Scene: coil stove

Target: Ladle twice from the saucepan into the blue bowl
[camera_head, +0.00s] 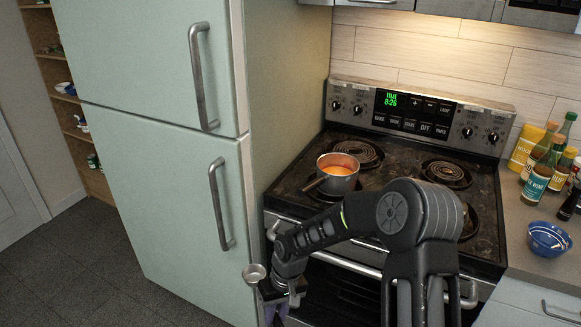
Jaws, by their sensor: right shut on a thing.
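The saucepan (338,185) stands on the left front part of the stove, its handle pointing down-left. It holds an orange-red liquid. The blue bowl (548,239) sits on the counter right of the stove, and I see no orange liquid in it. My right gripper (272,294) is low in front of the stove's left side, beside the fridge. It is shut on the ladle, whose small metal cup (254,272) shows just above and left of the gripper. Most of the ladle's handle is hidden. My left gripper is out of view.
The stove (310,216) has coil burners and an oven handle along its front. Bottles (538,180) and a yellow package (524,148) crowd the counter behind the bowl. The green fridge (150,155) stands close on the left. My right arm covers part of the stove front.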

